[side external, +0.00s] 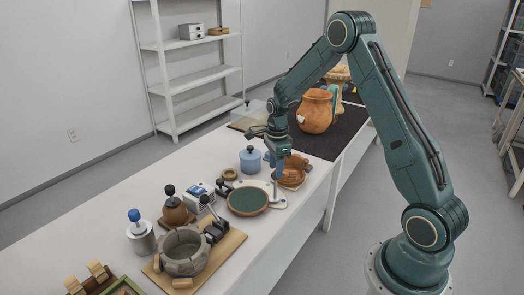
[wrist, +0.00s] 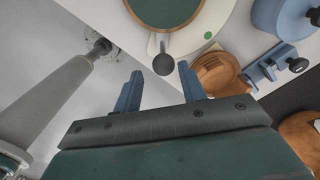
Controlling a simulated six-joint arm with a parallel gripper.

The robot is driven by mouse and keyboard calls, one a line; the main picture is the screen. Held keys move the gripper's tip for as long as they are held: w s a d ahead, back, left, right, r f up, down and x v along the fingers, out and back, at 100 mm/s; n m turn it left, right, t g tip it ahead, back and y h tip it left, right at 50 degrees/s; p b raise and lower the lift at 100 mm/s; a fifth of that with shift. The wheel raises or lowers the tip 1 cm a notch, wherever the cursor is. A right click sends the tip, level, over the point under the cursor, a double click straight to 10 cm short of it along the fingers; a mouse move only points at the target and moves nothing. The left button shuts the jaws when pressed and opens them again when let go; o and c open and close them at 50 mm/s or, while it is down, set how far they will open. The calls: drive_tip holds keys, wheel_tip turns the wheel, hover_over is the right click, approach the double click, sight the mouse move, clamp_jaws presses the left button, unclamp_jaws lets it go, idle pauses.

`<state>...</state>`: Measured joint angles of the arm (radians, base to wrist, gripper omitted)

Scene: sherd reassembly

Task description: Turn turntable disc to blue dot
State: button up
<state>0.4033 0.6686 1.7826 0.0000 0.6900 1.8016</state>
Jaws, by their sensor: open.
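The turntable disc (side external: 248,201), green on top with a brown rim, lies on a pale base (side external: 279,202) on the white table. In the wrist view the disc (wrist: 165,8) is cut off by the top edge. A short stem with a dark ball knob (wrist: 163,64) sticks out from its rim towards my gripper.
A blue lidded pot (side external: 250,160) stands behind the disc. A grey stone-like ring (side external: 183,250) on a wooden board and a black-handled clamp (side external: 213,228) stand to the front left. A large orange jar (side external: 314,111) stands behind.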

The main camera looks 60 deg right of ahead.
drive_tip(key=shift+r, duration=0.55)
drive_tip(key=shift+r, duration=0.1)
drive_tip(key=shift+a+r, duration=0.2)
drive_tip(key=shift+r, duration=0.25)
drive_tip(key=s+a+r+n+t, duration=0.1)
drive_tip(key=s+a+r+n, duration=0.4)
drive_tip(key=r, duration=0.3)
drive_tip(key=s+a+r+n+t, duration=0.25)
drive_tip(key=a+r+n, duration=0.3)
drive_tip(key=r, duration=0.35)
drive_tip(key=s+a+r+n+t, duration=0.1)
drive_tip(key=s+a+r+n, duration=0.1)
drive_tip(key=s+n, duration=0.5)
drive_tip(key=s+a+r+n+t, duration=0.1)
drive_tip(key=s+a+n, duration=0.4)
drive_tip(key=s, duration=0.6)
drive_tip(key=shift+a+r+n, duration=0.3)
drive_tip(key=shift+r+n, duration=0.5)
drive_tip(key=shift+n, duration=0.55)
